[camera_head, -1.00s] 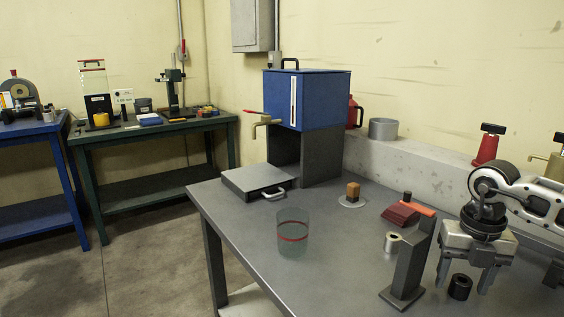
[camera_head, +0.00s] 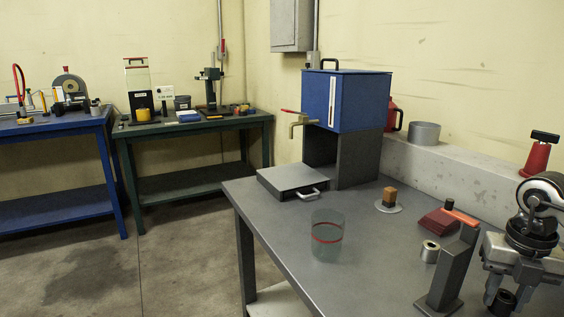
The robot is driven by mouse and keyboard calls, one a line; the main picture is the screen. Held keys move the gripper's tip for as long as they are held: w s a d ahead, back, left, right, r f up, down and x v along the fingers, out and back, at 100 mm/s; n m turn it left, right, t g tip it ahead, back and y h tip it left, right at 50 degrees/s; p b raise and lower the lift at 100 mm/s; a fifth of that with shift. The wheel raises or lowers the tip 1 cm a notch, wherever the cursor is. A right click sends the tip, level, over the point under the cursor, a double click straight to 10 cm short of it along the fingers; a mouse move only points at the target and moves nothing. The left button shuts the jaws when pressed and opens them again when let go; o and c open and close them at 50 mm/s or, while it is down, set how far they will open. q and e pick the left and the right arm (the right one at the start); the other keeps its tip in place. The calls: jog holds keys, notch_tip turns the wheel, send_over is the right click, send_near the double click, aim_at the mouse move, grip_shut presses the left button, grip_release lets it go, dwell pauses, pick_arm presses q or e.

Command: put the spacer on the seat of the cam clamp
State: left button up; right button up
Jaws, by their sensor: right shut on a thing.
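My right gripper (camera_head: 507,293) is at the lower right, pointing down, with its fingers shut on a short black hollow cylinder (camera_head: 503,302), which looks like the spacer. It is at or close to the bench top; I cannot tell whether it touches. A dark red block with an orange lever (camera_head: 459,214), probably the cam clamp, lies further back and to the left of the gripper. Its seat cannot be made out. A silver ring (camera_head: 430,252) stands apart in front of it. My left gripper is not in view.
A dark grey upright post (camera_head: 449,268) stands just left of my right gripper. A clear cup with a red band (camera_head: 327,237), a wooden block on a pale disc (camera_head: 388,205) and a flat grey box (camera_head: 290,180) share the bench (camera_head: 385,270). The bench's middle front is clear.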

aim_at(505, 296)
jog(key=shift+r+p, duration=2.1)
jog(key=shift+r, duration=0.45)
